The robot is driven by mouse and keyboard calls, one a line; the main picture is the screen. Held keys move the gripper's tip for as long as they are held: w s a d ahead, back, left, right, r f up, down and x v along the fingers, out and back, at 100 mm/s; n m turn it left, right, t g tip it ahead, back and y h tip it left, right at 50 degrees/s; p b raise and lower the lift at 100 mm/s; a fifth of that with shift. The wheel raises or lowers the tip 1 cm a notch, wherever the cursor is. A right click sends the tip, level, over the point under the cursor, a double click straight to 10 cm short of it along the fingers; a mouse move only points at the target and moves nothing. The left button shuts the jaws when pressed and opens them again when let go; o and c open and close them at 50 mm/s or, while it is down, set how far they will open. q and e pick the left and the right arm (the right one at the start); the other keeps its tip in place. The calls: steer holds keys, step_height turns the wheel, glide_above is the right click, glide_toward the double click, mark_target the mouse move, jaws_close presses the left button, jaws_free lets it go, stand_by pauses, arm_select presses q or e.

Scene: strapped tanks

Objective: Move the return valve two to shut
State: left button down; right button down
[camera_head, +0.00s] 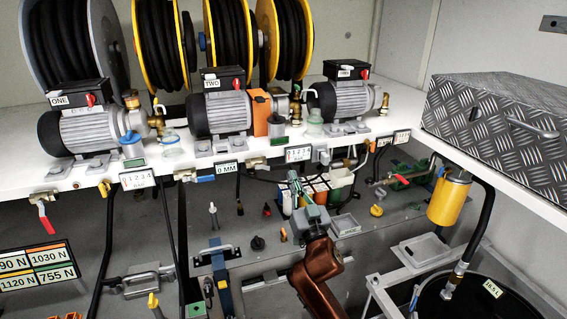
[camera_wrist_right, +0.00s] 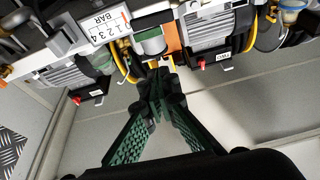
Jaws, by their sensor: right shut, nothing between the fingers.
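Pump two (camera_head: 220,112), labelled TWO, stands on the white shelf. Below the shelf edge near it is a valve with a blue lever (camera_head: 203,178), lying roughly along the edge; no readable tag shows whether this is return valve two. A valve with a grey handle (camera_head: 322,156) sits further right, beside a bar gauge (camera_head: 298,154). My right gripper (camera_head: 295,182) is below the shelf edge, under that gauge, with its green fingers together and empty. In the right wrist view its fingertips (camera_wrist_right: 158,85) meet just in front of the pump row. My left gripper is out of view.
Red-handled valves hang at the left (camera_head: 43,214) and right (camera_head: 400,180). Hoses dangle below the shelf. A yellow cylinder (camera_head: 449,200) and a checker-plate box (camera_head: 495,120) are at the right. Colored containers (camera_head: 315,190) stand behind my right gripper.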

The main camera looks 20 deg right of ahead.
step_height(320, 180, up, 4)
steer(key=p, duration=0.4)
glide_above(273, 167)
steer(key=s+d, duration=0.2)
steer(key=d, duration=0.1)
step_height(273, 167, down, 5)
steer(key=shift+r, duration=0.1)
